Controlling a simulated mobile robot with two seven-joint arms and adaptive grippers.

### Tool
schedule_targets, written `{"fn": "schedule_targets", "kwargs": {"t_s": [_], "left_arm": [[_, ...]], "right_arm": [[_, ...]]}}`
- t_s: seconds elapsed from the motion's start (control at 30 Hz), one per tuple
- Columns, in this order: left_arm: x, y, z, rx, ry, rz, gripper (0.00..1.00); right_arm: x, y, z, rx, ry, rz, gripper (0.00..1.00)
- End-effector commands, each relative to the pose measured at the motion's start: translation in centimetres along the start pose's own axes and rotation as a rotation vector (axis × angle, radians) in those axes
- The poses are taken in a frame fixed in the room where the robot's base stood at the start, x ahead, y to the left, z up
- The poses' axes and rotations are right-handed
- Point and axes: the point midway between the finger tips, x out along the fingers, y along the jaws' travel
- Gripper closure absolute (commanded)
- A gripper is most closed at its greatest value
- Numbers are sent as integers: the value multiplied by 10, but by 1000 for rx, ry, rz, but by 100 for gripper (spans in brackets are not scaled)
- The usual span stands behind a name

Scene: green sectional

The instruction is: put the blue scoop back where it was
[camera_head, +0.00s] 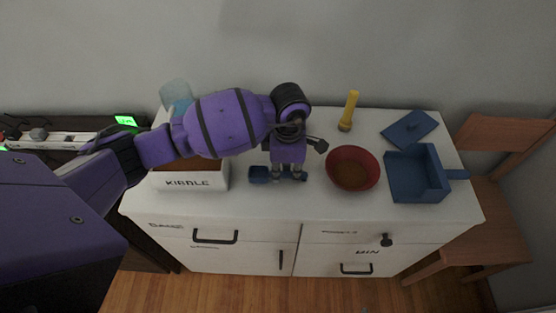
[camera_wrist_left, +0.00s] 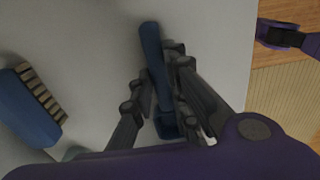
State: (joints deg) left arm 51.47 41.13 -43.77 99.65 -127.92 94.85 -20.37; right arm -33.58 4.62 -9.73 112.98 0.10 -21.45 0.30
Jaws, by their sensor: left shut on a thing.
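The blue scoop (camera_head: 259,174) is at the middle of the white cabinet top (camera_head: 310,205), between the KIBBLE box and the red bowl. Its bowl points left in the head view. My left gripper (camera_head: 287,177) reaches down from above and is shut on the scoop. In the left wrist view the scoop (camera_wrist_left: 152,50) lies between the fingers of my left gripper (camera_wrist_left: 158,80). Whether it touches the top or hangs just above it, I cannot tell. The white KIBBLE box (camera_head: 190,182), with brown contents, stands left of the scoop, partly hidden by my arm.
A red bowl (camera_head: 353,168) with brown contents stands close right of the gripper. A blue bin (camera_head: 418,178), blue lid (camera_head: 409,129), yellow flashlight (camera_head: 348,112) and clear blue container (camera_head: 176,95) surround it. A blue brush (camera_wrist_left: 28,108) lies nearby in the wrist view.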

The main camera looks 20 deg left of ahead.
Motion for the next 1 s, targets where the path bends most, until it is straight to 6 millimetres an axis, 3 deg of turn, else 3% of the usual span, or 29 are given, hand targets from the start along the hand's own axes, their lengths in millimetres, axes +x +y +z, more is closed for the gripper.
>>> {"fn": "schedule_targets", "kwargs": {"t_s": [0.27, 0.3, 0.43, 0.77, 1.0], "left_arm": [[2, 1, 0, 1, 0, 2, 100], [2, 1, 0, 0, 0, 2, 82], [1, 1, 1, 0, -1, 3, 66], [-2, 1, 1, 0, -2, 3, 66], [-36, 2, 2, 3, -4, 9, 66]], "right_arm": [[0, 0, 1, 2, -1, 2, 60], [0, 1, 1, 2, 0, 2, 60], [0, 2, 0, 2, 1, 4, 60], [0, 3, -2, -2, 4, 4, 60], [-1, 3, -3, -7, 4, 2, 60]]}}
